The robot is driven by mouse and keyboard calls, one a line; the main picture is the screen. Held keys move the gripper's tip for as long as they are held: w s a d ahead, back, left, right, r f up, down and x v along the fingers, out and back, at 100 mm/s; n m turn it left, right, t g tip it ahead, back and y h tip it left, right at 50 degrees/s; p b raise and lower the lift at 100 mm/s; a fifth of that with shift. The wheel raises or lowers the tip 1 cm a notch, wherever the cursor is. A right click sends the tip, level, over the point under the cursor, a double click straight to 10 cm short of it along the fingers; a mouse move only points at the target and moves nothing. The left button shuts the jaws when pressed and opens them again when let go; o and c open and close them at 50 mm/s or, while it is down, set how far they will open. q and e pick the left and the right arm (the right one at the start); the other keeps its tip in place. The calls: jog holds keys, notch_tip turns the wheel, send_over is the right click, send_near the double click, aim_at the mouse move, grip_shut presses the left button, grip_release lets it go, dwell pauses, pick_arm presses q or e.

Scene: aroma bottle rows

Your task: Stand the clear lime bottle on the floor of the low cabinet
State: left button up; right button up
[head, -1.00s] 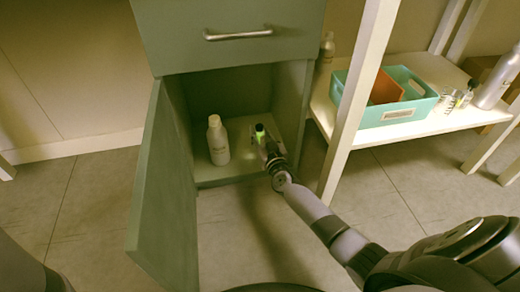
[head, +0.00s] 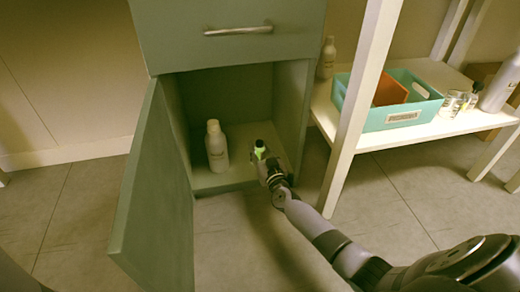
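The clear lime bottle (head: 260,150) has a dark cap and a green body, just inside the open front of the low cabinet. Its lower part is hidden behind my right gripper (head: 265,162). That gripper reaches in from the lower right and appears shut on the bottle, which looks about upright. I cannot tell whether its base touches the cabinet floor (head: 236,172). A white bottle (head: 217,149) stands on that floor, left of the gripper and apart from it. My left gripper is not in view.
The cabinet door (head: 155,195) hangs open on the left; a closed drawer (head: 236,42) is above. At right, a white shelf unit (head: 345,125) holds a teal bin (head: 376,122), small jars (head: 456,102) and a silver bottle (head: 500,85). Its leg stands close to my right arm.

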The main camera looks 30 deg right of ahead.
jog(key=shift+o, duration=1.1)
jog(key=s+a+p, duration=0.1)
jog(key=s+p, duration=0.5)
jog(key=s, duration=0.6)
jog(key=shift+a+p, duration=0.3)
jog(key=shift+a, duration=0.05)
jog(key=shift+r, duration=0.1)
